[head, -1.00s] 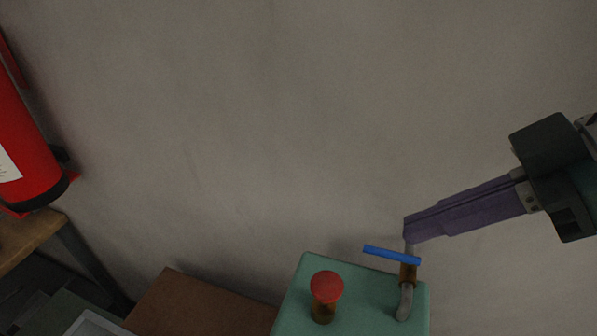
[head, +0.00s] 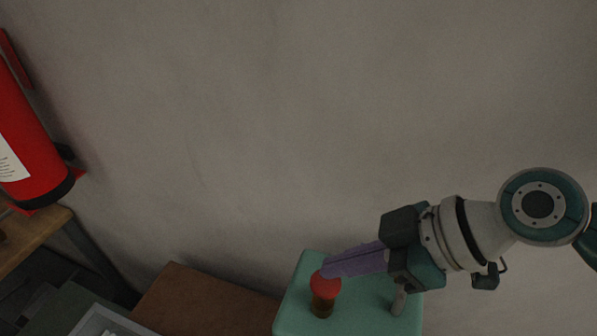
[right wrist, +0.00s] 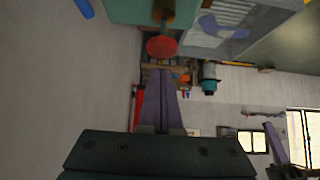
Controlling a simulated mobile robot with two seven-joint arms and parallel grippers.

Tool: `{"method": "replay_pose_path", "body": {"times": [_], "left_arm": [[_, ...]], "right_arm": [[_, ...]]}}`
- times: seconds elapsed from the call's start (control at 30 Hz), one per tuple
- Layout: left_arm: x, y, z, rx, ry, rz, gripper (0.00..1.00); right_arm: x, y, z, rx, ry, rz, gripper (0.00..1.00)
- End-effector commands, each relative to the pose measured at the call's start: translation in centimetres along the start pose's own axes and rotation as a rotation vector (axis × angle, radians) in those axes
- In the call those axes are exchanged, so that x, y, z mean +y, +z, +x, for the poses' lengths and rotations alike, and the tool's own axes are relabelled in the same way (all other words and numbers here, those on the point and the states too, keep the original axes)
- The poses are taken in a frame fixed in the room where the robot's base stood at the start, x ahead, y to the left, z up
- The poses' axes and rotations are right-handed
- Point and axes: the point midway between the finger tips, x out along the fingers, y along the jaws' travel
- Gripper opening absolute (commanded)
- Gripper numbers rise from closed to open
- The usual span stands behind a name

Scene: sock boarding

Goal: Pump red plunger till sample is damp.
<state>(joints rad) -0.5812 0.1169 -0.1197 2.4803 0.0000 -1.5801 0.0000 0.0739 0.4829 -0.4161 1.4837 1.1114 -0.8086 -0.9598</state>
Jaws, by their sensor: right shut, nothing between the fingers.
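The red plunger (head: 325,286) stands upright on a green block (head: 300,290), its round cap on a brownish stem; it also shows in the right wrist view (right wrist: 161,47). My right gripper (head: 326,271) is shut and empty, its purple fingertips right at the cap's upper edge in the head view. In the right wrist view the fingertips (right wrist: 160,72) lie just short of the cap; I cannot tell whether they touch. A purple finger, probably of my left gripper (right wrist: 275,143), shows at the far right there; its opening is unclear. I cannot make out a sample.
A grey pipe (head: 398,301) stands on the block, right of the plunger; a blue bar (right wrist: 84,8) shows in the right wrist view. A brown box (head: 205,300) and a grey tray (head: 95,322) lie left. A fire extinguisher (head: 25,140) hangs on the wall.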

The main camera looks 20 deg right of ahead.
Motion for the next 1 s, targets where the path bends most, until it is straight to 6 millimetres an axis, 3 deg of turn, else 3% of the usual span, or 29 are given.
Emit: {"method": "replay_pose_path", "body": {"times": [0.2,0.6,1.0], "left_arm": [[0.1,0.0,0.0,0.001,0.002,-0.002,0.0],[0.0,0.0,0.1,0.001,0.001,-0.001,0.0],[-0.1,1.4,4.4,-0.001,-0.006,0.008,0.0]], "right_arm": [[0.0,1.0,1.1,0.002,0.0,0.001,0.0],[0.1,1.3,1.2,0.001,0.001,0.0,0.0],[0.0,4.0,4.0,0.0,0.0,-0.001,0.0]]}}
